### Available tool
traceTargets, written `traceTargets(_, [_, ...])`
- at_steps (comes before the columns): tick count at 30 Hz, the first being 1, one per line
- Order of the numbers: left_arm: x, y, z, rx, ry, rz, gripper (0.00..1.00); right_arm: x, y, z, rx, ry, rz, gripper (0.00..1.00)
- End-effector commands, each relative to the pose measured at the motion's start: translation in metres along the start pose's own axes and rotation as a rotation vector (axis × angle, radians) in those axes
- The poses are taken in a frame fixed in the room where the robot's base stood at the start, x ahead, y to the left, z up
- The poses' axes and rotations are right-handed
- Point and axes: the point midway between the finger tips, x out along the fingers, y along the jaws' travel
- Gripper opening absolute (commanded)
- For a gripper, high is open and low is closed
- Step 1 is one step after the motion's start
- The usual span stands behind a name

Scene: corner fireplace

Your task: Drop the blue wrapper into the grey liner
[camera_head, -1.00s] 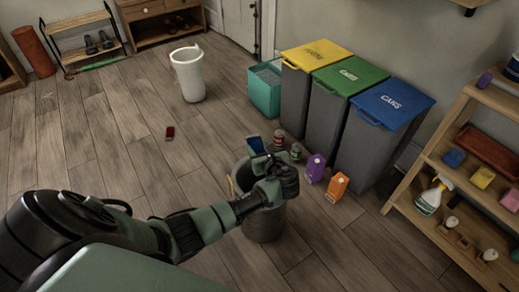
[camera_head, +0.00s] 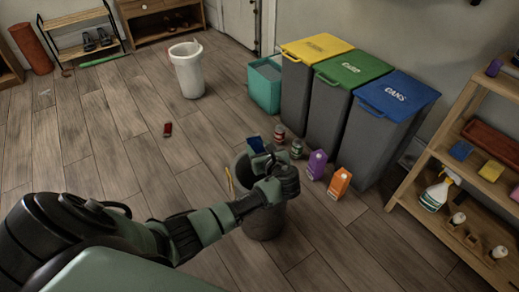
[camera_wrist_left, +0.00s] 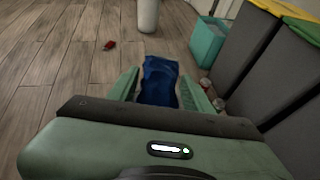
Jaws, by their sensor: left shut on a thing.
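The blue wrapper (camera_head: 256,144) is held by my left gripper (camera_head: 262,157), which is shut on it. In the left wrist view the wrapper (camera_wrist_left: 160,82) sits between the two green fingers (camera_wrist_left: 155,90). A grey bin (camera_head: 263,224) stands on the floor directly under my left gripper and forearm. My arm hides much of its opening, so I cannot see a liner inside clearly. The wrapper appears above the bin's far rim. My right gripper is not in view.
Bins with yellow (camera_head: 316,47), green (camera_head: 353,67) and blue (camera_head: 398,94) lids stand to the right. Purple (camera_head: 316,165) and orange (camera_head: 339,183) cartons and two cans stand near the grey bin.

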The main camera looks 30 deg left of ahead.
Motion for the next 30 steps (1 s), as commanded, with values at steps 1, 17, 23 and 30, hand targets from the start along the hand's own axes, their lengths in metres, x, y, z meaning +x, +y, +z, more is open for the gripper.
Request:
traceTargets(1, [0.002,0.000,-0.004,-0.001,-0.001,0.000,0.13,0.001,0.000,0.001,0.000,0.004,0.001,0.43])
traceTargets(17, [0.002,0.000,-0.004,0.000,-0.001,0.000,0.75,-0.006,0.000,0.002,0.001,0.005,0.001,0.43])
traceTargets(23, [0.002,0.000,-0.005,0.000,-0.001,0.000,0.75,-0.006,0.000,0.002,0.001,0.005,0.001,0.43])
traceTargets(30, [-0.015,0.000,-0.003,0.001,0.000,-0.001,0.75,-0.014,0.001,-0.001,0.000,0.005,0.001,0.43])
